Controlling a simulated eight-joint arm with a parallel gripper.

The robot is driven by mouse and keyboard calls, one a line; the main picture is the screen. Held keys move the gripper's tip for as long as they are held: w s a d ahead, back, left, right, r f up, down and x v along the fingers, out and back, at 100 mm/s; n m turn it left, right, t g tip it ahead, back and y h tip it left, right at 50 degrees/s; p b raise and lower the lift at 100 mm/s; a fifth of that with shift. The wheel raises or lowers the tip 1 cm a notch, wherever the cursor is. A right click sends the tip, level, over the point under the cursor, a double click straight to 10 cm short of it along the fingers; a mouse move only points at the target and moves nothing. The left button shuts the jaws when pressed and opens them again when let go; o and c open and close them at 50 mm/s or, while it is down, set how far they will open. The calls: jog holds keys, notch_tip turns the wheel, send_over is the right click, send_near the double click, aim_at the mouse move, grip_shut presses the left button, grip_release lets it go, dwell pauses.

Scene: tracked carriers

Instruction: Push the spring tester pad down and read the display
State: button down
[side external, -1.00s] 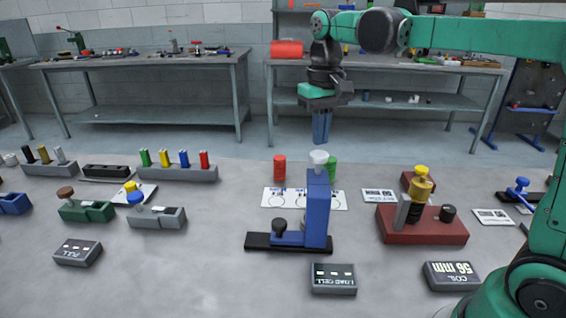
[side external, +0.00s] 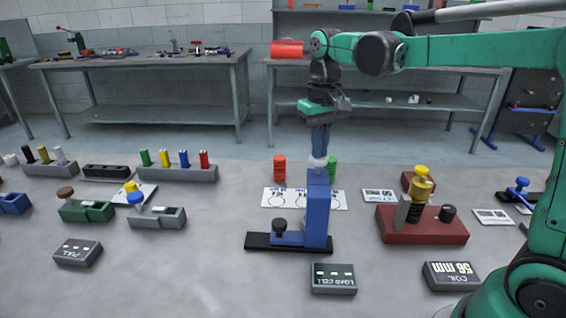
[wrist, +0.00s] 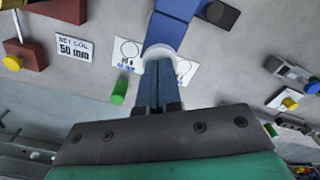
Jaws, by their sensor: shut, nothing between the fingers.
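The spring tester is a blue upright column (side external: 318,215) on a black base, with a white pad (side external: 318,165) on its top. The pad also shows in the wrist view (wrist: 163,52), right at the ends of my fingers. My gripper (side external: 320,155) points straight down, shut and empty, with its fingertips at the pad and seemingly touching it. The fingers hide part of the pad. The load cell display (side external: 333,285) lies in front of the column, its label facing me; only short light dashes show on its screen, with no legible number.
Red (side external: 279,168) and green (side external: 332,168) cylinders stand behind the column. The front of the table is mostly clear.

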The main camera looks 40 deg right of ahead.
jog(key=shift+f, duration=1)
dwell(1.0)
jog(key=shift+r, duration=3.35)
jog(key=shift+f, duration=2.05)
